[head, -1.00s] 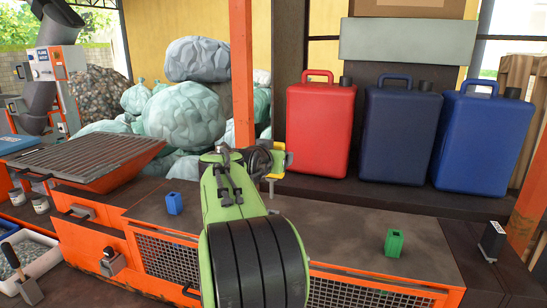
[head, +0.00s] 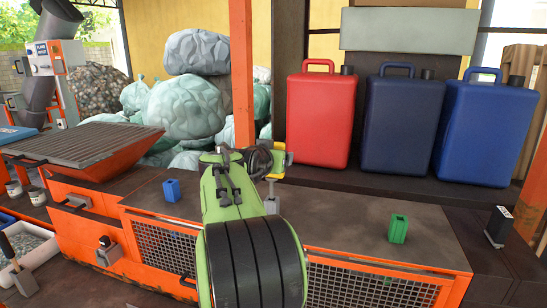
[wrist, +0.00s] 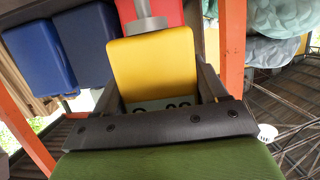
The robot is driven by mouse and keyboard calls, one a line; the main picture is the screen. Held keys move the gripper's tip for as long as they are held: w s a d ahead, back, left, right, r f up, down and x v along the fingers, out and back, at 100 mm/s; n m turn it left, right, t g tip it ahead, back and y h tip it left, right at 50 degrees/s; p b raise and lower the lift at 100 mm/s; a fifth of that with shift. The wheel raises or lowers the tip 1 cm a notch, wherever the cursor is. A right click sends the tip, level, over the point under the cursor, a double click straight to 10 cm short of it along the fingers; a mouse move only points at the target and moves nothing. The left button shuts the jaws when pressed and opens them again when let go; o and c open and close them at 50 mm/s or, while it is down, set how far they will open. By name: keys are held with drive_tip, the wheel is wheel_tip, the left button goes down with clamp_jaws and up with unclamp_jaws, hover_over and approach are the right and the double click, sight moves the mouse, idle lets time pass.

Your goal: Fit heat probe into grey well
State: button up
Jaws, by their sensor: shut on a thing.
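The heat probe shows in the wrist view as a yellow block handle (wrist: 152,65) with a grey metal shaft (wrist: 146,26). My gripper (wrist: 165,95) is shut on the yellow handle, with dark fingers on both sides of it. In the head view the handle is mostly behind my green wrist, and the grey shaft (head: 271,190) points down above the bench. I cannot make out a grey well; my arm hides part of the bench top. A blue block (head: 171,190) and a green block (head: 398,229) stand apart on the bench.
The dark bench top (head: 340,222) is clear between the blocks. A red jug (head: 320,118) and two blue jugs stand behind it. An orange post (head: 242,75) rises behind my arm. A black device (head: 497,227) stands at the right end.

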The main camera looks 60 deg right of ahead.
sight(270, 177)
drive_tip(key=shift+f+b, duration=2.55)
drive_tip(key=shift+f, duration=0.15)
drive_tip(key=o, duration=1.2)
drive_tip(key=b+v, duration=0.1)
drive_tip(key=v, duration=1.4)
drive_tip(key=shift+s+a, duration=0.1)
drive_tip(key=shift+a, duration=0.25)
drive_tip(key=w+a+f+n+t+y, duration=0.2)
drive_tip(key=a+f+n+t+y, duration=0.25)
drive_tip(key=a, duration=0.45)
drive_tip(key=w+a+f+n+t+y, duration=0.1)
drive_tip(key=w+a+f+n+y, duration=0.15)
drive_tip(key=a+f+n, duration=0.55)
drive_tip(key=s+a+f+n+y, duration=0.1)
drive_tip(key=s+a+f+y, duration=0.1)
drive_tip(key=a, duration=0.3)
drive_tip(key=s+a+f+n+g+y, duration=0.1)
drive_tip(key=s+a+f+y, duration=0.2)
drive_tip(key=a+f, duration=0.1)
drive_tip(key=s+a+f+n+g+y, duration=0.1)
drive_tip(key=s+a+f+y, duration=0.1)
drive_tip(key=a, duration=0.4)
drive_tip(key=shift+s+a+f+n, duration=0.2)
drive_tip(key=shift+s+f, duration=0.15)
drive_tip(key=shift+f, duration=0.15)
drive_tip(key=shift+s+a+f+n, duration=0.2)
drive_tip(key=shift+s+f, duration=0.1)
drive_tip(key=shift+f, duration=0.15)
